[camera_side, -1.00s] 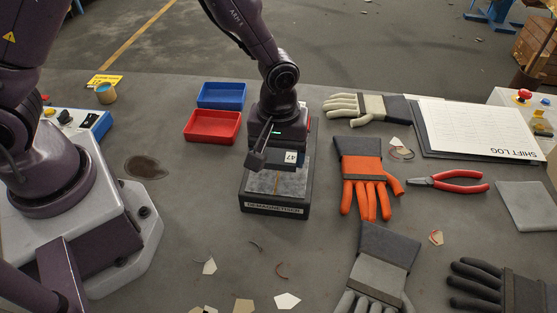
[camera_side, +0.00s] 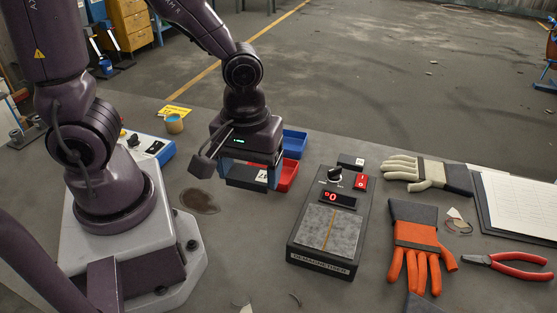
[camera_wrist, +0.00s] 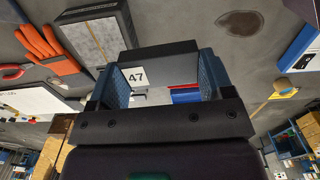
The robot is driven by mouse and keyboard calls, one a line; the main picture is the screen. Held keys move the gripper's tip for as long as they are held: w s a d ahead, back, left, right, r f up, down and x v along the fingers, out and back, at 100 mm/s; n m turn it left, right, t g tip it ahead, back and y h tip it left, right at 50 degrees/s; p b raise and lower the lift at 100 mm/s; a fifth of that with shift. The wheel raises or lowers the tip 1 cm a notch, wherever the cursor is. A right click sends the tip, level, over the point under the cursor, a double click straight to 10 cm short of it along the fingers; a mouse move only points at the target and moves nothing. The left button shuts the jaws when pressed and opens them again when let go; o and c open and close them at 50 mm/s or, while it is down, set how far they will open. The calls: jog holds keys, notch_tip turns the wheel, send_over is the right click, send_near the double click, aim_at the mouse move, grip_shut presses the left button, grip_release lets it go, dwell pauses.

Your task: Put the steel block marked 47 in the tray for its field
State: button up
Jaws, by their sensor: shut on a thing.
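My gripper (camera_side: 249,174) is shut on the dark steel block (camera_side: 243,177), holding it in the air left of the demagnetiser. In the wrist view the trays show only as slivers past the block. Any tray markings cannot be read.
The demagnetiser (camera_side: 330,226) has an empty pad, a black knob and a red display reading about 0. Gloves (camera_side: 415,235), red pliers (camera_side: 508,265) and a clipboard lie right.

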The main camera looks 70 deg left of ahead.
jog(key=w+a+f, duration=0.3)
jog(key=w+a, duration=0.1)
jog(key=a, duration=0.7)
jog(key=w+a+f, duration=0.2)
jog(key=w+a, duration=0.2)
jog(key=a, duration=0.7)
jog(key=w+a+f, duration=0.2)
jog(key=w+f, duration=0.1)
jog(key=w+a+f, duration=0.2)
jog(key=w+f, duration=0.1)
jog(key=w, duration=0.1)
jog(key=w+a+f, duration=0.2)
jog(key=w+f, duration=0.2)
jog(key=shift+w+a, duration=0.15)
jog(key=shift+a, duration=0.25)
jog(key=shift+w+a+f, duration=0.1)
jog(key=shift+f, duration=1.55)
